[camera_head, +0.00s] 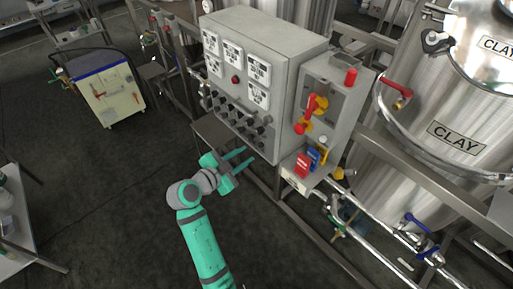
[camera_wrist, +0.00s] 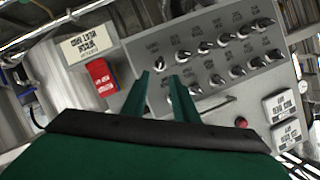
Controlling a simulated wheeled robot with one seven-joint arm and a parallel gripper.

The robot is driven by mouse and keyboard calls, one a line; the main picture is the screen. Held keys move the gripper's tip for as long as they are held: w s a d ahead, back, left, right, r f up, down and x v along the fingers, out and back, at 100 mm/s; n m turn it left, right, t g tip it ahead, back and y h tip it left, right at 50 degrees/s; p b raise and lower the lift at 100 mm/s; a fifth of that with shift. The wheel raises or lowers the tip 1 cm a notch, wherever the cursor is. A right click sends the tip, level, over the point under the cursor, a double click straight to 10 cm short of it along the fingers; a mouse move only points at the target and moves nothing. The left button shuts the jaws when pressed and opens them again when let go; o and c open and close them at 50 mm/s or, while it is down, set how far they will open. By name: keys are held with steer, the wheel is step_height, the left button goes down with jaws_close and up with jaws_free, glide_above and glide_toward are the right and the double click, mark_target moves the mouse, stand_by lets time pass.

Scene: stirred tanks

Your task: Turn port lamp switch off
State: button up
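The grey control panel (camera_head: 262,75) carries rows of small black and silver switch knobs (camera_head: 233,120) on its lower front. In the wrist view, tilted and upside down, the knobs (camera_wrist: 215,67) fill the right side. The labels are too small to read, so I cannot tell which is the port lamp switch. One end knob (camera_wrist: 159,63) shows just beyond and between my fingertips.
A side box with red and yellow handles (camera_head: 312,110) adjoins the panel on the right, with red and blue blocks (camera_head: 307,161) below. A steel clay tank (camera_head: 450,110) stands at right. A trolley (camera_head: 110,95) stands back left. Floor is clear at left.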

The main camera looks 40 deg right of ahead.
mark_target(258, 147)
steer(key=x, duration=0.8)
steer(key=shift+f, duration=0.1)
steer(key=shift+c, duration=0.7)
jaws_close()
